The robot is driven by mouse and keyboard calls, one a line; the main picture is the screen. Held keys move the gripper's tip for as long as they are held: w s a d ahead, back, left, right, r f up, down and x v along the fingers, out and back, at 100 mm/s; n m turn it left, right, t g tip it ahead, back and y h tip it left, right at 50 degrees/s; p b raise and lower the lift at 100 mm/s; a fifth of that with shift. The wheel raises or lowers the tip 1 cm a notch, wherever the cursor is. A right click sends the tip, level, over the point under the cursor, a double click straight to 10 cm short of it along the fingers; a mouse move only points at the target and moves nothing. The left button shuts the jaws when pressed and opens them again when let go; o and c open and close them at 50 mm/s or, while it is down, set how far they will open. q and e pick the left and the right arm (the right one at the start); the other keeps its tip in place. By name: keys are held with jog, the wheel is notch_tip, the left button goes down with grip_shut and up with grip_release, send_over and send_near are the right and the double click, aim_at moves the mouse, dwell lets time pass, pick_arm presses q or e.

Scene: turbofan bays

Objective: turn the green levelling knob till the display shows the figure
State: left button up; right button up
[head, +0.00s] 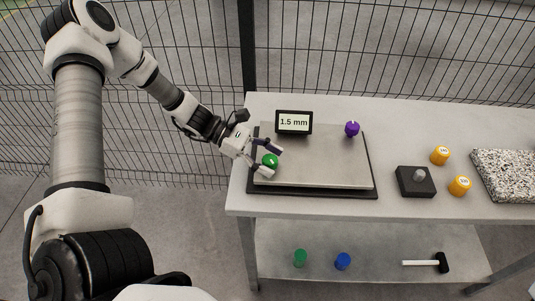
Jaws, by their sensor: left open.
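The green levelling knob (270,160) sits near the left edge of the grey plate (320,160) on the table. My left gripper (272,162) is open, with its two fingers on either side of the green knob; I cannot tell whether they touch it. The small black display (294,122) stands at the back of the plate and reads 1.5 mm. A purple knob (352,129) sits at the plate's back right corner. My right gripper is not in view.
Right of the plate are a black block (415,181) with a grey knob, two orange-yellow cylinders (440,155) and a speckled slab (505,174). The lower shelf holds a green cylinder (300,258), a blue cylinder (343,261) and a hammer (428,263). A mesh fence (340,50) stands behind.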

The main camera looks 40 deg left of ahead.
pick_arm(q)
jog(key=v, duration=0.7)
jog(key=shift+a, duration=0.2)
jog(key=shift+s, duration=0.1)
